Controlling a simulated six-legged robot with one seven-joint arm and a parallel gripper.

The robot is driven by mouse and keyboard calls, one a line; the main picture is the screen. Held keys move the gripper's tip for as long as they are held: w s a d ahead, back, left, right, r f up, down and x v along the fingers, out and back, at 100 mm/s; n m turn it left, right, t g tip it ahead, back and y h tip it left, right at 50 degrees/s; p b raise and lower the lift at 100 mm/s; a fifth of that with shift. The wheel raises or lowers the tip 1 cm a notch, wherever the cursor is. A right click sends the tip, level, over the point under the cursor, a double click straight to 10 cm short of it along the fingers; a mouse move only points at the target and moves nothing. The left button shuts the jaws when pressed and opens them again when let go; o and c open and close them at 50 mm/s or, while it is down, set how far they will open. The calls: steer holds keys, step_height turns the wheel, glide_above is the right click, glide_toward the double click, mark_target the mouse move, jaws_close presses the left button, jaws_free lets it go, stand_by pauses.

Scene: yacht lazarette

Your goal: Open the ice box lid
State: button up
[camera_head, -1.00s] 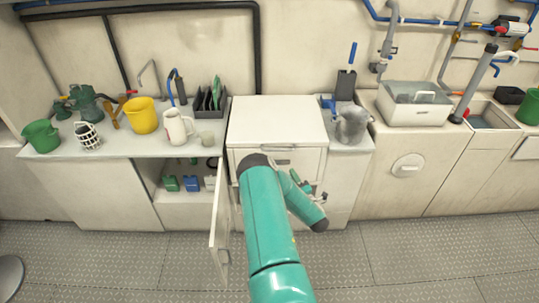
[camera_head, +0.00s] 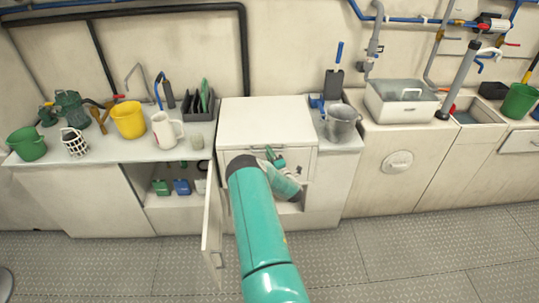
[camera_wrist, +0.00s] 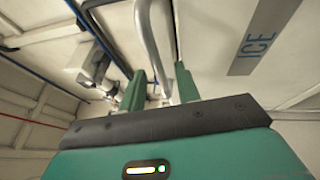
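The white ice box (camera_head: 236,166) stands in the middle of the counter row, with its flat lid (camera_head: 265,122) down. In the wrist view, a panel with a grey "ICE" label (camera_wrist: 258,40) fills the upper right. A curved pale metal handle (camera_wrist: 149,40) runs down toward the space between my two green fingers. My gripper (camera_wrist: 160,82) looks open, with its fingers apart on either side of the handle's lower part. Whether they touch it cannot be told. In the head view, my gripper (camera_head: 276,158) is at the upper front of the box, partly hidden by my arm.
A cabinet door (camera_head: 213,225) stands open just left of the ice box. A metal pot (camera_head: 342,123) stands close on its right. A white jug (camera_head: 166,131) and yellow bucket (camera_head: 129,120) are on the left counter. The floor in front is clear.

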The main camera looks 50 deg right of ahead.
steer(key=shift+w+d, duration=0.1)
jaws_close()
